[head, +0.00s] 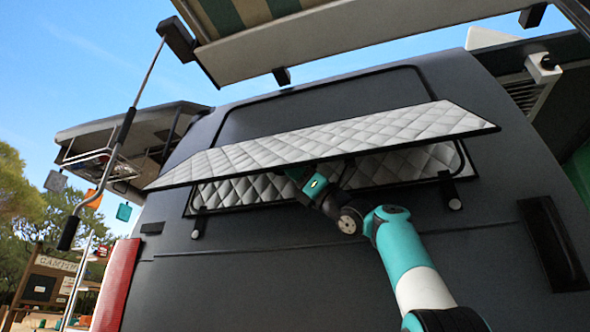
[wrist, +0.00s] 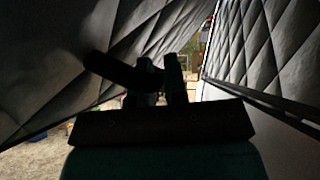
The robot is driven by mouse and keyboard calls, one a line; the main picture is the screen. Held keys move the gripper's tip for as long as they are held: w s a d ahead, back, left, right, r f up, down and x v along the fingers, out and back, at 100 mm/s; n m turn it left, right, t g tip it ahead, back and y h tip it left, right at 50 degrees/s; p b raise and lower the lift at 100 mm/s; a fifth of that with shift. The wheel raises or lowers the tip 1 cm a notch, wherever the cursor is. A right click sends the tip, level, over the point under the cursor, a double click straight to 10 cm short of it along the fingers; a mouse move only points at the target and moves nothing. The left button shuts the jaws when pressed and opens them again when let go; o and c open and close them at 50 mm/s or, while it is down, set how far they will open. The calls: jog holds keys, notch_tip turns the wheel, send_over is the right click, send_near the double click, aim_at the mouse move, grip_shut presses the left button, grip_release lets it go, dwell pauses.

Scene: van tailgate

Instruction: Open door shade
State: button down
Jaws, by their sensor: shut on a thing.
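The door shade (head: 330,143) is a silver-grey quilted panel with a dark edge on the van's dark rear door. Its upper flap stands out from the door, tilted, with its free edge toward me. A second quilted surface (head: 240,191) lies against the door beneath it. My gripper (head: 303,178) is under the flap, between the two quilted surfaces, and its fingertips are mostly hidden in the head view. In the wrist view my gripper (wrist: 158,78) is a dark silhouette, shut on a dark bar-like part at the shade; the exact part is too dark to tell.
A striped awning (head: 250,15) hangs above the door. A red tail light (head: 117,285) is at lower left, and a dark handle recess (head: 553,243) at right. A side shelf with a wire rack (head: 90,155) juts out left.

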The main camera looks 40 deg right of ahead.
jog(key=shift+w+d+r, duration=0.1)
jog(key=shift+w+d, duration=0.1)
jog(key=shift+d, duration=0.05)
jog(key=c, duration=1.4)
grip_release()
jog(key=shift+c, duration=0.2)
jog(key=shift+s+a, duration=0.1)
jog(key=b+v, duration=1.1)
jog(key=v, duration=0.6)
jog(key=shift+f, duration=0.25)
